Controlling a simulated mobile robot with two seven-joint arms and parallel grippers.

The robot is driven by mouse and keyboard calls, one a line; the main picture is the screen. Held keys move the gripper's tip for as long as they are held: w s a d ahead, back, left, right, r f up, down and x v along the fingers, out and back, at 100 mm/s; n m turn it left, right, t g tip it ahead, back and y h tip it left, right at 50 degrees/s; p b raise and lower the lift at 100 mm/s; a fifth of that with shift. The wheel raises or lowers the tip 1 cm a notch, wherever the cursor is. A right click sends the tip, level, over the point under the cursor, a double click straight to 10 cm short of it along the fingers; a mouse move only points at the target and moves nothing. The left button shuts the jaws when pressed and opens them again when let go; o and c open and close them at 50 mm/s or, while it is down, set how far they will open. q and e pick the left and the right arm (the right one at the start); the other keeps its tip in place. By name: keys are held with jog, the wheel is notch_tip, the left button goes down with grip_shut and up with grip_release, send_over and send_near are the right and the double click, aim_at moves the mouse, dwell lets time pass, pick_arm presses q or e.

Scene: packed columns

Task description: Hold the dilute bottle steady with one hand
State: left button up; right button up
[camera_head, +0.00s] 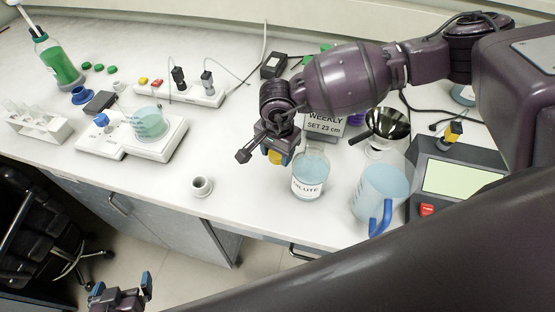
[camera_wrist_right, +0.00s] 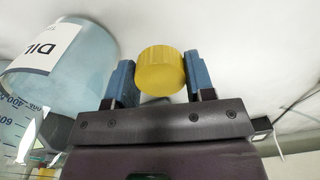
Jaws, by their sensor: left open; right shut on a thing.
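The dilute bottle (camera_head: 310,180), clear with blue liquid and a white label reading "DILUTE", stands upright on the counter near its front edge. It also shows large and tilted at the upper left of the right wrist view (camera_wrist_right: 85,62). My right gripper (camera_head: 268,152) is just left of and behind the bottle's top. It is shut on a yellow cap (camera_wrist_right: 160,72), which sits between its blue fingers, apart from the bottle. No cap shows on the bottle. My left gripper (camera_head: 122,287) is open and empty at the lower left, over the floor, far from the bottle.
A jug with a blue handle (camera_head: 383,190) stands right of the bottle. A small white cup (camera_head: 201,187) is near the front edge. A stirrer plate (camera_head: 115,140) stands left.

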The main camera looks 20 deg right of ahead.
aim_at(277, 168)
jog(key=shift+f, duration=2.05)
jog(key=o, duration=1)
jog(key=shift+f, duration=0.1)
notch_tip(277, 168, up, 12)
jog(key=shift+r+b, duration=0.15)
jog(key=shift+b, duration=0.25)
